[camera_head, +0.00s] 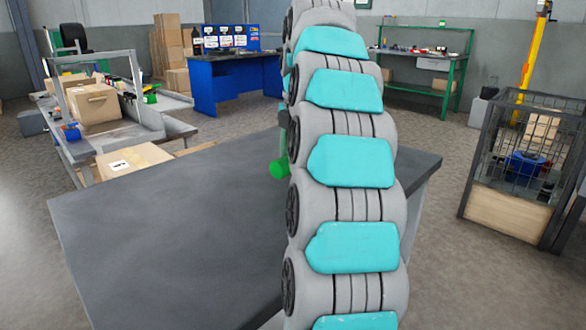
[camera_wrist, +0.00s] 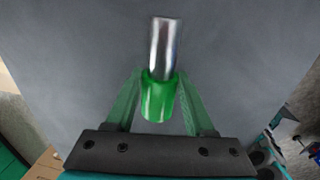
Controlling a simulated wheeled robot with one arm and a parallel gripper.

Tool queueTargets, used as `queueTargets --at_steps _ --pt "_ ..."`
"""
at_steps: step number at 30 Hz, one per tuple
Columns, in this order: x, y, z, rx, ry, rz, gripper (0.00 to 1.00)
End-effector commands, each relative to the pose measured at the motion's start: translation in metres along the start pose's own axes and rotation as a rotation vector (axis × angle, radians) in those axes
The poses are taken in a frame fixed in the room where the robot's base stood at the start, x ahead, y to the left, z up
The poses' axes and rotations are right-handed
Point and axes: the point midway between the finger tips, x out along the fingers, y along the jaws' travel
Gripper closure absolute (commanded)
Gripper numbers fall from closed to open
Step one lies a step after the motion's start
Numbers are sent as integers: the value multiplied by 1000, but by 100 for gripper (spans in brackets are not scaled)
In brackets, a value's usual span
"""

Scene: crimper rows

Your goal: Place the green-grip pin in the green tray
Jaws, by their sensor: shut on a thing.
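The green-grip pin (camera_wrist: 158,102) has a shiny metal shank and a green grip. In the wrist view my gripper (camera_wrist: 159,84) is shut on the green grip, with one green-tinted finger on each side. The shank points away from the gripper, over a plain grey surface. In the head view a green round piece (camera_head: 279,168), which looks like the grip, shows at the left edge of my arm; my arm hides most of the gripper there. I cannot make out the green tray for sure in either view.
A dark grey table (camera_head: 160,235) lies ahead, its visible left part bare. A bench with cardboard boxes (camera_head: 94,104) stands at the left. A blue workbench (camera_head: 235,78) and a green shelf bench (camera_head: 425,55) stand behind. A wire cage (camera_head: 520,150) stands at the right.

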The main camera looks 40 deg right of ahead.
Motion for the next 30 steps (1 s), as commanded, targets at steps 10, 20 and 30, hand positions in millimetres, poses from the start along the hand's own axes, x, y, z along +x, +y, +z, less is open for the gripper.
queueTargets --at_steps 10,20,30 --pt "24 -3 -1 0 0 -1 100" --pt "26 -3 0 0 -1 1 43" --pt "26 -3 0 0 -1 1 16"
